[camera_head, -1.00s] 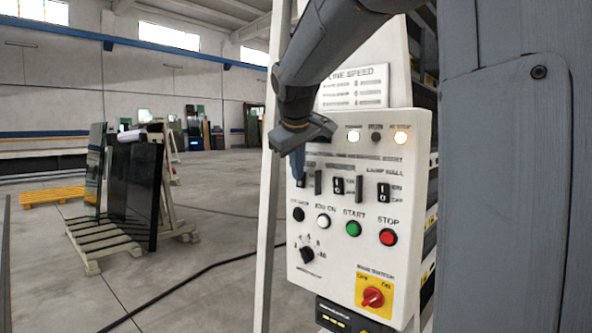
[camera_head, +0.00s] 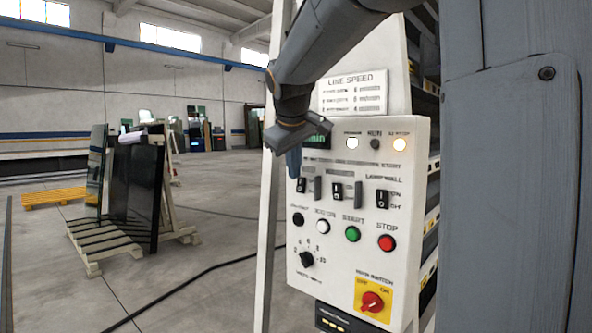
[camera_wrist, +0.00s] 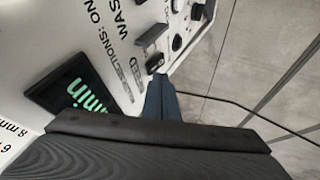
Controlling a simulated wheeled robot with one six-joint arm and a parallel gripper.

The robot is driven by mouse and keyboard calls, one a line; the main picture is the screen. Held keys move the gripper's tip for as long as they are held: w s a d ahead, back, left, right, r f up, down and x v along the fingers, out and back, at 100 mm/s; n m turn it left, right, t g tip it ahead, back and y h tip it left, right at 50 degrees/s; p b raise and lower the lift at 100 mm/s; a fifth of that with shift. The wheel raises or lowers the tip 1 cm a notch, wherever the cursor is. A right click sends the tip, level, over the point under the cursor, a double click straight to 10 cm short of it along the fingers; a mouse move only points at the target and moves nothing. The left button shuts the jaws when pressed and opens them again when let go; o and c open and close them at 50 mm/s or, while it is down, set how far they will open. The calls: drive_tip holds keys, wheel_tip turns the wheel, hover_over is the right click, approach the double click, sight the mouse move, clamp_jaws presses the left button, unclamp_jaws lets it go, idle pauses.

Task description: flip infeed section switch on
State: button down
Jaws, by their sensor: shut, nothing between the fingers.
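The white control panel (camera_head: 345,235) carries a row of black rocker switches. The leftmost one (camera_head: 301,185) is just below my gripper (camera_head: 294,166); it appears to be the infeed section switch, though its label is only partly readable. Its on or off position is unclear. The middle switch (camera_head: 337,191) and right switch (camera_head: 382,199) stand to its right. In the wrist view my gripper (camera_wrist: 160,84) is shut and empty, its dark blue fingertips near a black rocker (camera_wrist: 155,63). I cannot tell whether they touch anything.
Grey upright guards (camera_head: 317,188) stand between the switches. Below are push buttons, including green start (camera_head: 353,234) and red stop (camera_head: 387,243), a rotary knob (camera_head: 307,259) and a red main switch (camera_head: 372,300). A green-lit display (camera_head: 318,139) sits beside my gripper.

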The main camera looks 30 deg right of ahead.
drive_tip(key=b+v, duration=0.2)
drive_tip(key=v, duration=0.9)
drive_tip(key=shift+w+d+r+b, duration=0.2)
drive_tip(key=shift+d+r+b, duration=0.15)
drive_tip(key=shift+r, duration=0.2)
drive_tip(key=a+f+g+y, duration=0.1)
drive_tip(key=a+f, duration=0.3)
drive_tip(key=f, duration=0.9)
drive_tip(key=a+f+g+y, duration=0.15)
drive_tip(key=a+f, duration=0.25)
drive_tip(key=f, duration=0.9)
drive_tip(key=s+a+f+m+g+y, duration=0.1)
drive_tip(key=s+a+f, duration=0.2)
drive_tip(key=s+f, duration=0.5)
drive_tip(key=s+a+f+m+g, duration=0.1)
drive_tip(key=s+a+f, duration=0.3)
drive_tip(key=s+f, duration=0.4)
wheel_tip(320, 180, down, 8)
drive_tip(key=shift+r+g+y+b, duration=0.25)
drive_tip(key=shift+g+y+b, duration=0.1)
drive_tip(key=shift+g, duration=0.1)
drive_tip(key=shift+s+a, duration=0.15)
drive_tip(key=shift+s, duration=0.05)
